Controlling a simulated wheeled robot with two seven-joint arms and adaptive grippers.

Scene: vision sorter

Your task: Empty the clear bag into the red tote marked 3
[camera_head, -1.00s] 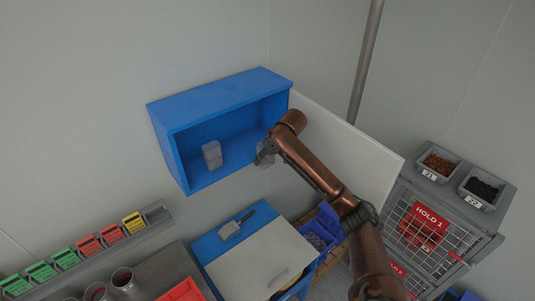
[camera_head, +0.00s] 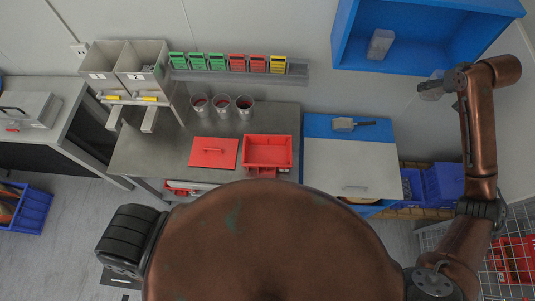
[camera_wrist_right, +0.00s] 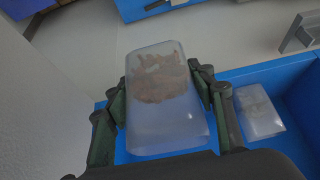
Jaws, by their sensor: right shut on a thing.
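My right gripper (camera_head: 447,84) is shut on a clear bag (camera_head: 430,91). In the right wrist view the same bag (camera_wrist_right: 165,120) sits between the fingers (camera_wrist_right: 160,90), with brown material at its far end. The gripper is in front of the blue cabinet's lower right. A second clear bag (camera_head: 380,44) stands inside the cabinet and also shows in the wrist view (camera_wrist_right: 260,112). An open red tote (camera_head: 267,167) sits on the steel bench; I cannot read a number on it. My left gripper is not in view.
A red lid (camera_head: 214,152) lies left of the tote, and several metal cups (camera_head: 222,104) stand behind. A scoop (camera_head: 344,124) lies on the blue and white cabinet (camera_head: 350,160). The blue wall cabinet (camera_head: 432,62) is close to the gripper.

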